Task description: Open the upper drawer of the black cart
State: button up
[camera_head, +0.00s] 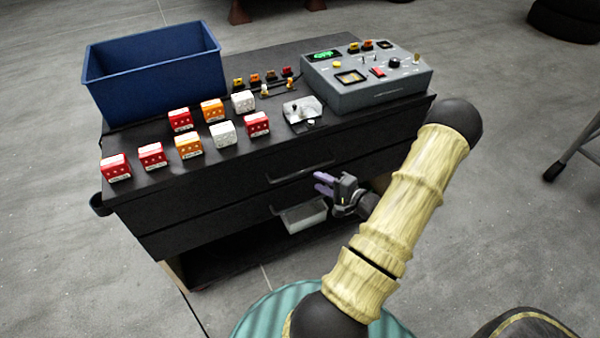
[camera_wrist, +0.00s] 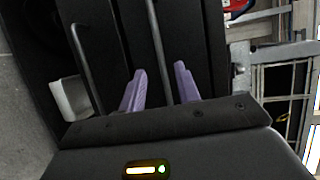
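The black cart (camera_head: 215,185) has an upper drawer with a dark bar handle (camera_head: 285,178) and a lower drawer with a similar handle (camera_wrist: 90,70). Both drawer fronts look flush with the cart. My gripper (camera_head: 321,182) is at the cart's front, near the right end of the upper handle. In the wrist view my gripper (camera_wrist: 160,72) has its two purple fingers apart, with the upper handle (camera_wrist: 158,40) running between them. I see gaps beside the bar, and the fingers do not appear clamped on it. Exact depth to the handle is unclear.
On the cart top stand a blue bin (camera_head: 155,75), several red, orange and white blocks (camera_head: 189,145), and a grey control box (camera_head: 365,75). Grey floor is open to the left.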

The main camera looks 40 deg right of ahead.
aim_at(300, 172)
jog(key=x, duration=0.9)
jog(key=shift+w+a, duration=0.1)
grip_shut()
